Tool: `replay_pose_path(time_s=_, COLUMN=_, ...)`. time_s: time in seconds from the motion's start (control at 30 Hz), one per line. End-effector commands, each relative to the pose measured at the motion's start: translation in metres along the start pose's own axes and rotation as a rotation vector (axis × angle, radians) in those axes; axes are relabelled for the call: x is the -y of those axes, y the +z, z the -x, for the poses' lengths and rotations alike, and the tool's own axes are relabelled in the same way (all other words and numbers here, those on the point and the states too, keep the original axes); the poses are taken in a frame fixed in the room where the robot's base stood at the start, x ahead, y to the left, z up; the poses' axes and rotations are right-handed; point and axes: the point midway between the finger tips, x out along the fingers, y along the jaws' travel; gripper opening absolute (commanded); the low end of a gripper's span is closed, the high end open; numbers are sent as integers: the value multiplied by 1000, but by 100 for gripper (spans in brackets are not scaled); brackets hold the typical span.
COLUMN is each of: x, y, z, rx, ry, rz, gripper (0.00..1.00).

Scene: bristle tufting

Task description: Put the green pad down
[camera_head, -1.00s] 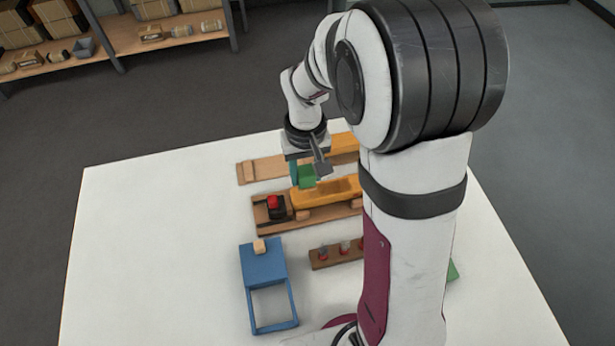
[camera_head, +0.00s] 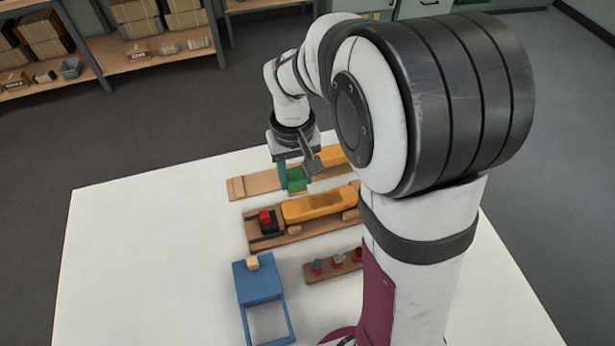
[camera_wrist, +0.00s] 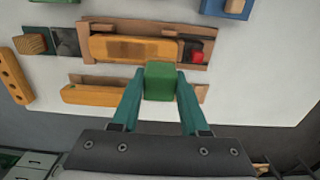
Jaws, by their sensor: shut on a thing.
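The green pad (camera_head: 297,180) is a small block between the teal fingers of my gripper (camera_head: 289,180). My gripper is shut on it. In the wrist view the green pad (camera_wrist: 159,80) shows between both fingertips (camera_wrist: 159,88). It is over or just above the far wooden board (camera_head: 250,187), beside that board's yellow bar (camera_head: 333,156). I cannot tell whether the pad touches the board. The part of the board under the pad is partly hidden by my gripper.
A nearer board (camera_head: 282,235) holds a yellow bar (camera_head: 318,207) and a black piece with a red block (camera_head: 265,217). A blue stand (camera_head: 258,280) bears a wooden cube (camera_head: 253,263). A small board (camera_head: 318,276) holds several pegs. The white table's left side is clear.

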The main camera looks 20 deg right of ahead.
Motion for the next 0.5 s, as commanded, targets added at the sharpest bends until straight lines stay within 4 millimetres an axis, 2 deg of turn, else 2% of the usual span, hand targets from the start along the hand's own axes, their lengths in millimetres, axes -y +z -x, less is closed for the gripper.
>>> replay_pose_path(time_s=0.17, x=-1, y=0, z=0, rx=0, ry=0, rz=-1, gripper=0)
replay_pose_path(time_s=0.27, x=-16, y=-1, z=-2, rx=0, ry=0, rz=-5, gripper=0)
replay_pose_path(time_s=0.37, x=-50, y=-2, z=-5, rx=0, ry=0, rz=-10, gripper=0)
replay_pose_path(time_s=0.5, x=-119, y=8, z=-11, rx=1, ry=0, rz=-14, gripper=0)
